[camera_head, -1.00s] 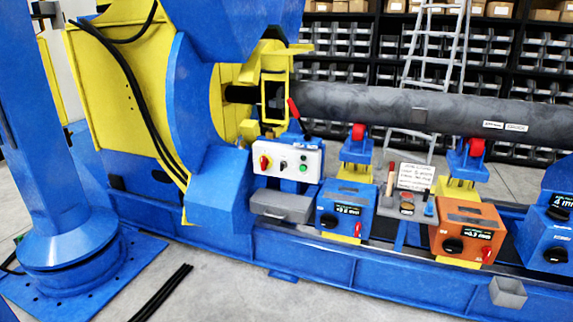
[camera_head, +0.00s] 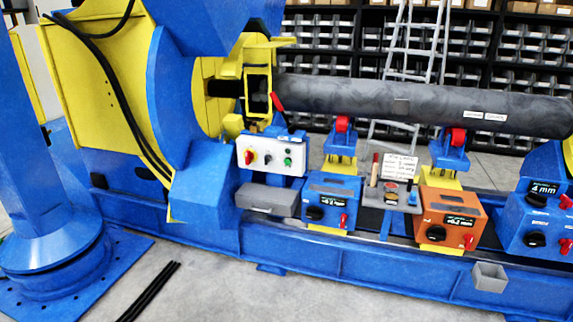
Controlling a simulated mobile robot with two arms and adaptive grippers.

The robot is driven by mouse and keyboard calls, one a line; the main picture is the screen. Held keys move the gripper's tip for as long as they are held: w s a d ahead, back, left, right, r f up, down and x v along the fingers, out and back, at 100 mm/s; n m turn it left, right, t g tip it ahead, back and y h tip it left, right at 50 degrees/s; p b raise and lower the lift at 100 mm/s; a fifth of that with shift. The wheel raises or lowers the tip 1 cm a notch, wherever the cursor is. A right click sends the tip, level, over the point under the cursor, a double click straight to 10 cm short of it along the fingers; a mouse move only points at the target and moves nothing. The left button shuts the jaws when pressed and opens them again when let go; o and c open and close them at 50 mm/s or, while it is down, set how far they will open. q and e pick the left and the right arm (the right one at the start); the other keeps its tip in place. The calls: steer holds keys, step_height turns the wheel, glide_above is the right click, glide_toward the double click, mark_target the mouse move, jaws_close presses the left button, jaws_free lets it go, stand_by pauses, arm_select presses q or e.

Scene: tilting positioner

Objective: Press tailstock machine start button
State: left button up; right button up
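The tailstock machine (camera_head: 190,205) is a large blue and yellow unit at the left. A white control box (camera_head: 270,154) is mounted on its front, below the yellow clamp. The box carries a red knob (camera_head: 249,156) at its left, a small dark control (camera_head: 267,158) in the middle and a green button (camera_head: 288,162) at its right. Which one is the start button cannot be read from labels, though the green one looks like it. A red-handled lever (camera_head: 277,102) rises just above the box. Neither of my grippers shows in the head view.
A long grey pipe (camera_head: 430,107) rests on red rollers above the blue bed. A blue box (camera_head: 331,202), an orange box (camera_head: 452,218) and another blue box (camera_head: 538,215) with displays line the front. A grey drawer (camera_head: 268,199) sits below the control box. Grey floor in front is mostly clear.

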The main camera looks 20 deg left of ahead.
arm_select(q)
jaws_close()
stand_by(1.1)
